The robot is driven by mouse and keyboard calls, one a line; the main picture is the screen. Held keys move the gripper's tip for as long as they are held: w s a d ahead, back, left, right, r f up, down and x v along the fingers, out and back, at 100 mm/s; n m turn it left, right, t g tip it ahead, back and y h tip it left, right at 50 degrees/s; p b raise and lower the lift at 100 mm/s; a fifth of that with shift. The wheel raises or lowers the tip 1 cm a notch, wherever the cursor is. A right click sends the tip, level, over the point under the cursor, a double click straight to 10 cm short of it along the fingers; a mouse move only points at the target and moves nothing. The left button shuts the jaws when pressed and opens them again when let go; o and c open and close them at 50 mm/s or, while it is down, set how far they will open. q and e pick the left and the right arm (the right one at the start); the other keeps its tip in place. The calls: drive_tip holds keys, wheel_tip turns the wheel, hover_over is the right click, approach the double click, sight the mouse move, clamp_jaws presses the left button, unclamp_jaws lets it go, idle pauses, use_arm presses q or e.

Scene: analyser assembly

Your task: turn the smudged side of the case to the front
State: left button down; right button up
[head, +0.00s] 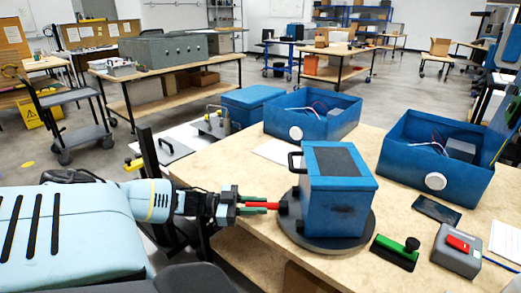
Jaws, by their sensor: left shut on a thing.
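The blue case (345,190) stands upright on a dark round turntable (362,234) at the table's front edge. Its lid has a dark panel. My left gripper (276,206), with red and green fingers, reaches in from the left and is shut on the black block at the case's left side. Its exact contact is hard to see. My right gripper is not in view.
Two open blue housings (310,124) and (408,166) with wires stand behind and to the right. A green-and-black tool (396,250), a grey box with a red switch (457,247) and a dark flat panel (437,210) lie to the right. A white sheet (272,151) lies behind the case.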

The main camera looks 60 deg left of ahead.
use_arm(q)
drive_tip(key=shift+w+a+h, duration=0.1)
drive_tip(key=shift+a+h, duration=0.05)
drive_tip(key=shift+h, duration=0.15)
drive_tip(key=c, duration=1.3)
unclamp_jaws()
drive_tip(key=shift+a, duration=0.1)
drive_tip(key=p+v, duration=0.1)
drive_tip(key=v, duration=0.6)
drive_tip(key=shift+s+a+p, duration=0.2)
drive_tip(key=shift+s+p, duration=0.15)
drive_tip(key=shift+p, duration=0.05)
drive_tip(key=shift+r, duration=0.1)
drive_tip(key=shift+c, duration=0.2)
